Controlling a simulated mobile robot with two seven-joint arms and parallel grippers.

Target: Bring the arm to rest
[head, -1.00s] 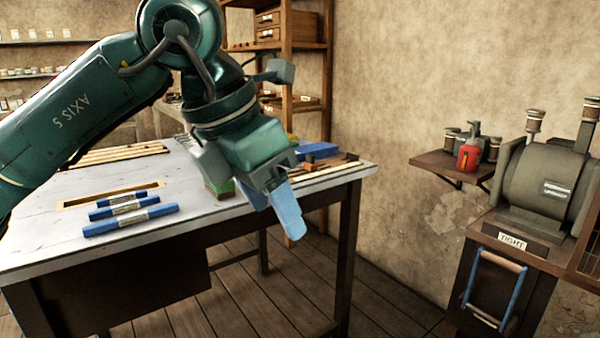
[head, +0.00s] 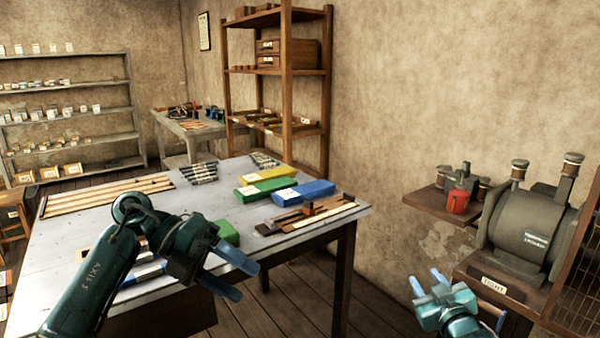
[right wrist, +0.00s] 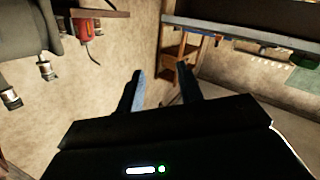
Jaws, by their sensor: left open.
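My left gripper (head: 243,280) is open and empty, with its blue fingers apart. It hangs near the front edge of the worktable (head: 72,230), with its green arm reaching across the table's left part. My right gripper (head: 426,281) is at the lower right of the head view, in front of the machine stand. Its two blue fingers stand apart with nothing between them, as the right wrist view (right wrist: 161,72) also shows.
Blue (head: 310,191), yellow (head: 264,187) and green boxes lie on the table. A grey machine (head: 528,232) stands at right, beside a wall shelf with a red can (head: 457,201). Open floor lies between table and stand.

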